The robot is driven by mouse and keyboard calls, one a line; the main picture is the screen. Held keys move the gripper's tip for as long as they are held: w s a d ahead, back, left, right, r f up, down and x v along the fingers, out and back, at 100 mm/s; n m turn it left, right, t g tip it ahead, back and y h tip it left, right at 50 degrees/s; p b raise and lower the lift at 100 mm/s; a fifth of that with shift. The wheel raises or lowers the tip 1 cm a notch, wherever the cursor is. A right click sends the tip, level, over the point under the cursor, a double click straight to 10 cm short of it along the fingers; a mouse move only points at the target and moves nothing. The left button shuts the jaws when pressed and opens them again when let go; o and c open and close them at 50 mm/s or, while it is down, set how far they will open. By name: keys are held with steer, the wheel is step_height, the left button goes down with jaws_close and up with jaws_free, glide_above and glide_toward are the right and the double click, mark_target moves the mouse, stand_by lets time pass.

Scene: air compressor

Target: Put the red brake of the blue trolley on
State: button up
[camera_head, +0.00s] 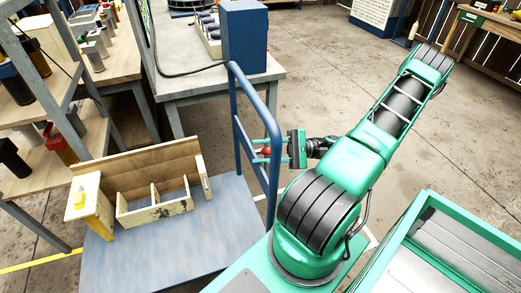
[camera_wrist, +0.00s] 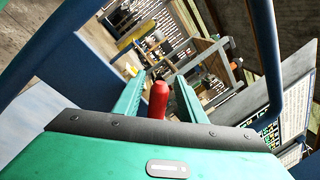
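The blue trolley has a flat deck (camera_head: 165,238) and a tall tubular push handle (camera_head: 240,118). The red brake (camera_head: 266,151) is a small red piece by the handle's right-hand upright. In the wrist view the red brake (camera_wrist: 158,100) shows as a rounded red grip. My gripper (camera_head: 256,152) is at the trolley handle, its green fingers reaching left on both sides of the brake. In the wrist view my gripper (camera_wrist: 161,76) is open, with the brake between its fingers and gaps visible beside it. The brake's mount is hidden.
A wooden box with compartments (camera_head: 155,207) sits on the trolley deck. A grey workbench (camera_head: 215,90) with a blue box (camera_head: 245,45) stands behind the handle. Shelves (camera_head: 50,160) are at the left. The concrete floor (camera_head: 315,70) is clear behind my arm.

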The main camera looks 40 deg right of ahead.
steer(key=v, duration=1)
steer(key=shift+f, duration=0.1)
steer(key=shift+w, duration=0.1)
steer(key=c, duration=0.7)
steer(key=shift+w+n+g, duration=0.1)
steer(key=shift+n+g, duration=0.3)
steer(key=shift+n, duration=0.2)
jaws_close()
steer(key=w+d+r+n+g+h, duration=0.1)
steer(key=w+r+n+g+h, duration=0.6)
steer(key=n, duration=0.6)
steer(key=w+d+r+n+g+h, duration=0.1)
steer(key=w+r+n+g+h, duration=0.2)
steer(key=r+n, duration=0.8)
steer(key=s+a+f+n, duration=0.1)
steer(key=s+a+f, duration=0.1)
steer(key=f, duration=0.5)
steer(key=s+a+f+n+h, duration=0.1)
steer(key=a+f, duration=0.3)
steer(key=f, duration=0.2)
steer(key=shift+s+f+h, duration=0.3)
steer(key=shift+s+f, duration=0.05)
steer(key=shift+f, duration=0.05)
